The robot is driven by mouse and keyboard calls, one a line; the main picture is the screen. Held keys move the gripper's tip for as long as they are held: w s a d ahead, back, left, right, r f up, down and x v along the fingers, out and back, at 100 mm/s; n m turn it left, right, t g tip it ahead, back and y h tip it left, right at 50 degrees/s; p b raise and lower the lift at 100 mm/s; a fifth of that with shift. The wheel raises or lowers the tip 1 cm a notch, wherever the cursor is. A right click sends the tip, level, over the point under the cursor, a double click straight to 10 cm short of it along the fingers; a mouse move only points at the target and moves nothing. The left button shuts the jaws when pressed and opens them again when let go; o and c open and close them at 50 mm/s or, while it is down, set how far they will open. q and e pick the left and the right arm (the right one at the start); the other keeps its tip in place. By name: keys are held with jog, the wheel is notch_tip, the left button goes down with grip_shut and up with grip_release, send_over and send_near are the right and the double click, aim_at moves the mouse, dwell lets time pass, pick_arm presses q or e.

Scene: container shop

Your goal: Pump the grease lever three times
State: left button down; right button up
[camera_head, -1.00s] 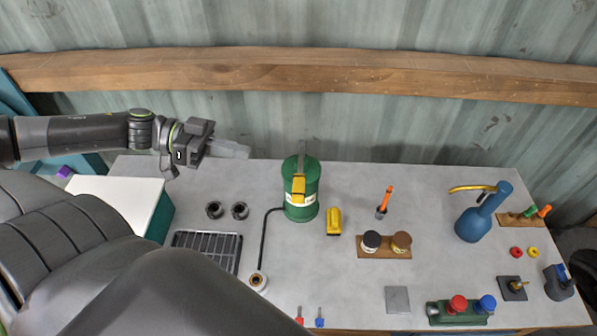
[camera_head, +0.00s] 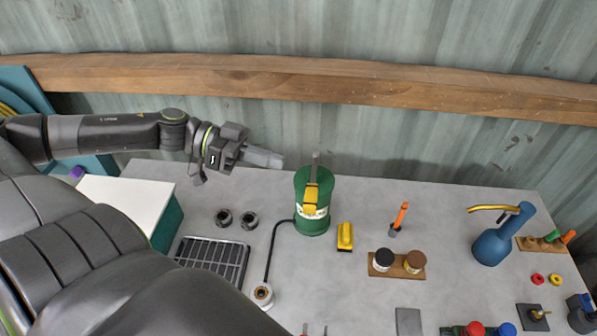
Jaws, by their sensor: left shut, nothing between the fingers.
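The green grease pump (camera_head: 311,222) stands upright on the grey bench. Its lever (camera_head: 314,170) is a grey bar rising from the top, with a yellow part (camera_head: 311,197) on the front side. A black hose (camera_head: 271,254) runs from the pump to a round white-rimmed fitting (camera_head: 263,294). My left gripper (camera_head: 276,160) is shut and empty, up and to the left of the pump, with its fingertips pointing right towards the lever and apart from it in the picture.
A white-topped teal box (camera_head: 127,204), a black grate (camera_head: 212,258) and two dark rings (camera_head: 235,219) lie left of the pump. A yellow block (camera_head: 345,238), an orange-handled tool (camera_head: 400,218) and a blue oil can (camera_head: 490,248) stand to its right. A wooden beam (camera_head: 300,82) crosses the wall behind.

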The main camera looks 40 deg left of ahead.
pick_arm(q)
jog(key=w+d+f+b, duration=0.1)
jog(key=d+f+b, duration=0.4)
jog(key=shift+w+d, duration=0.35)
dwell(0.4)
jog(key=shift+f, duration=0.1)
notch_tip(320, 180, down, 9)
jog(key=s+m+t+b, duration=0.1)
jog(key=m+b, duration=0.2)
jog(key=b, duration=0.6)
jog(key=shift+s+d+f+y, duration=0.15)
jog(key=shift+s+d+y, duration=0.15)
jog(key=shift+s+d, duration=0.15)
jog(key=shift+f, duration=0.1)
